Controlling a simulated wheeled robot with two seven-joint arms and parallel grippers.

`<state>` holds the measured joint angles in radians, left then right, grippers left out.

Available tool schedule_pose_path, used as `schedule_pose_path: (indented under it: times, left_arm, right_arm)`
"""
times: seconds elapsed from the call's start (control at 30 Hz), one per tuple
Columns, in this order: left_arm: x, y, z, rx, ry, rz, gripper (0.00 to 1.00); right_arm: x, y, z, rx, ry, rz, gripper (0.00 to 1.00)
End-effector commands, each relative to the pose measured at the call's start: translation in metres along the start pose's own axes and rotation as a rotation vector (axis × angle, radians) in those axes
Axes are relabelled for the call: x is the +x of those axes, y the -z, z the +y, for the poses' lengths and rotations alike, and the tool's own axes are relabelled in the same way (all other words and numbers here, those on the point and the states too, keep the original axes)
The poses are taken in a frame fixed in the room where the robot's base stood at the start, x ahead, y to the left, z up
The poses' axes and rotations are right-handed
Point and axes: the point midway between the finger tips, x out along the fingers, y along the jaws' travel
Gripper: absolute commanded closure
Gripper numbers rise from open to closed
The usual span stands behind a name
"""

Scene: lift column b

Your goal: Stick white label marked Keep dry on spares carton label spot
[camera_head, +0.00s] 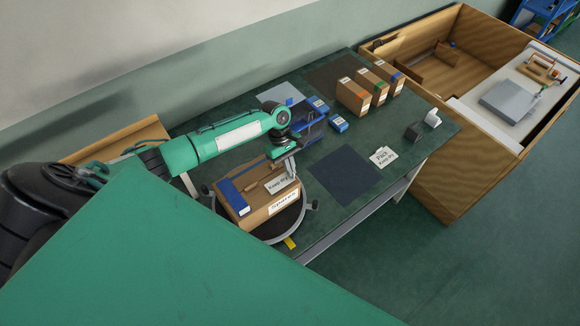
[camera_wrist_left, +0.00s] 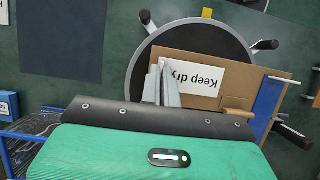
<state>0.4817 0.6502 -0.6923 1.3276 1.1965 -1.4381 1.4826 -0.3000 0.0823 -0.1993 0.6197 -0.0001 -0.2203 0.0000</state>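The spares carton (camera_head: 257,216) is an open-looking brown box with a white "Spares" label on its near side. It stands on a round dark turntable (camera_wrist_left: 142,62). The white "Keep dry" label (camera_head: 276,186) is over the carton's top and reads upside down in the left wrist view (camera_wrist_left: 200,77). My left gripper (camera_head: 291,176) is over the carton, its fingers close together at one end of the label, seemingly pinching it. I cannot tell whether the label touches the carton. The label spot is not distinguishable. My right gripper is not in view.
More white labels (camera_head: 383,157) lie on the green table (camera_head: 425,125) at the right. A dark mat (camera_head: 345,174) lies beside the turntable. Several brown cartons (camera_head: 353,96) stand at the back, with blue boxes (camera_head: 339,124) nearer. A large wooden crate (camera_head: 440,178) adjoins the table.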

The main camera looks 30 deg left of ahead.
Motion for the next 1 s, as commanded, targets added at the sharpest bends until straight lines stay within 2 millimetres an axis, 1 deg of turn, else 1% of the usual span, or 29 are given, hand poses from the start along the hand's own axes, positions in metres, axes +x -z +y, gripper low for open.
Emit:
schedule_pose_path:
  times: [0.57,0.97,1.0]
  left_arm:
    - [0.008,0.0031,0.0,0.0,0.0,-0.001,1.0]
    - [0.0082,0.0032,-0.0004,0.0,0.001,0.0,1.0]
    - [0.0083,0.0032,-0.0004,0.0,0.001,0.0,0.92]
  right_arm:
    - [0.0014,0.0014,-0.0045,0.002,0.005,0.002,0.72]
    - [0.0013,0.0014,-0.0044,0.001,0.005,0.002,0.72]
    - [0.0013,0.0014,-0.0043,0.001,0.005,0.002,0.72]
